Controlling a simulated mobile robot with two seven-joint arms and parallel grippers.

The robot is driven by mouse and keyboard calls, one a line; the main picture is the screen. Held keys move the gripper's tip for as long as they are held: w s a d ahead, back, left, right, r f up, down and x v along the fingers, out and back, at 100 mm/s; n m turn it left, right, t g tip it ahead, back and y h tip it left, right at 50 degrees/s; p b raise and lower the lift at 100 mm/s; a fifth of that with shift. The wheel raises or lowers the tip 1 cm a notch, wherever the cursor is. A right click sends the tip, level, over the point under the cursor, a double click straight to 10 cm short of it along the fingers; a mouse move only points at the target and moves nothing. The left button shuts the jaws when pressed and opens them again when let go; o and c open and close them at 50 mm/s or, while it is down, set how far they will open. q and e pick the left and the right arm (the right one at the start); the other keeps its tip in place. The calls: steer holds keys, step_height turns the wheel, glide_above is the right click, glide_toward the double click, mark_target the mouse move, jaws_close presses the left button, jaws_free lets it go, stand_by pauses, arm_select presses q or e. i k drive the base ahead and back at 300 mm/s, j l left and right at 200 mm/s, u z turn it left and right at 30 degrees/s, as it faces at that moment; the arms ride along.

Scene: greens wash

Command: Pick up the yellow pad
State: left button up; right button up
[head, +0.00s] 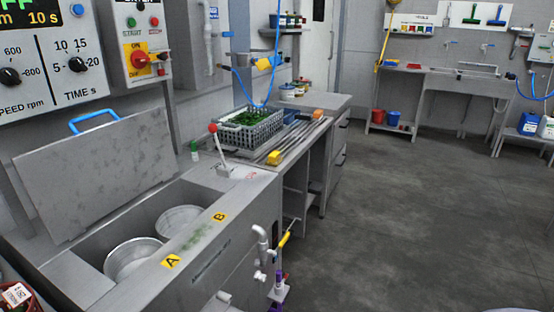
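A small yellow block (275,157), which looks like the yellow pad, lies at the near end of the metal counter, by the long bars. Its fine shape is too small to tell. A similar orange block (318,114) lies farther back on the same counter. Neither of my grippers shows in the head view, and nothing is seen touching the yellow block.
A grey crate of greens (250,136) stands behind the yellow block. A red-knobbed lever (213,129) rises from the machine to its left. The open machine holds metal baskets (132,257). A yellow-handled valve (287,236) sticks out in front. The floor at right is clear.

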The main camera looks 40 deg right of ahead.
mark_target(275, 158)
steer(key=l+u, duration=0.15)
steer(key=l, duration=0.6)
steer(key=k+l+u, duration=0.1)
steer(key=l, duration=0.7)
steer(key=l+u, duration=0.2)
steer(key=l, duration=0.55)
steer(key=l+u, duration=0.1)
steer(key=l, duration=0.3)
steer(key=i+l+u, duration=0.1)
steer(key=l, duration=0.3)
steer(key=i+l+u, duration=0.1)
steer(key=l, duration=0.25)
steer(key=i+l+u, duration=0.15)
steer(key=l, duration=0.25)
steer(key=i, duration=0.1)
